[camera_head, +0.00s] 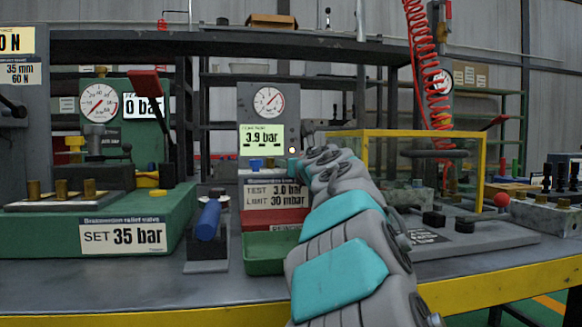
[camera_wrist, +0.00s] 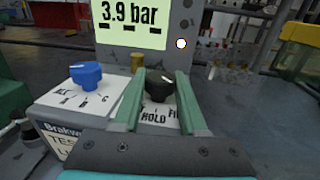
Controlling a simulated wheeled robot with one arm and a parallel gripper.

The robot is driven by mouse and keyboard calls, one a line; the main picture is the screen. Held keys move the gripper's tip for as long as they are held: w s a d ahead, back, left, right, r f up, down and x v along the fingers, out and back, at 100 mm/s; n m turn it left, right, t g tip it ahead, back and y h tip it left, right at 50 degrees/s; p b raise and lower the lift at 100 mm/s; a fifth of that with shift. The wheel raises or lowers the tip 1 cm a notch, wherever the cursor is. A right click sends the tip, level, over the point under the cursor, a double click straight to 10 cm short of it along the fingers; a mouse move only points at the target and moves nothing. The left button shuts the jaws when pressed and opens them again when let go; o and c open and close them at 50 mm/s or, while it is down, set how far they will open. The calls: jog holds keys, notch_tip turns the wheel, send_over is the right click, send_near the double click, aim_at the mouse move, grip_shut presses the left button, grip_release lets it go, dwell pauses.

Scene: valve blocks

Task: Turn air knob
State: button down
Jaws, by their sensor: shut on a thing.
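The black air knob (camera_wrist: 160,97) stands on a white-labelled block marked HOLD in the wrist view. My gripper (camera_wrist: 160,76) has its two teal fingers on either side of it, shut on it. The knob has a small white pointer mark; part of its label is hidden by the fingers. In the head view my arm hides the knob, and only a bit of a teal finger (camera_head: 293,168) shows. The display (camera_head: 262,138) above reads 3.9 bar, and it also shows in the wrist view (camera_wrist: 128,22).
A blue knob (camera_wrist: 86,74) with lettered positions sits left of the black knob, near my left finger. A brass fitting (camera_wrist: 137,62) stands behind. A green tray (camera_head: 270,255) lies in front, with a yellow-framed guard (camera_head: 408,133) to the right.

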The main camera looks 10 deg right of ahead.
jog(key=shift+c, duration=2.3)
grip_release()
jog(key=s+d+b, duration=0.1)
jog(key=s, duration=0.6)
jog(key=shift+s, duration=0.4)
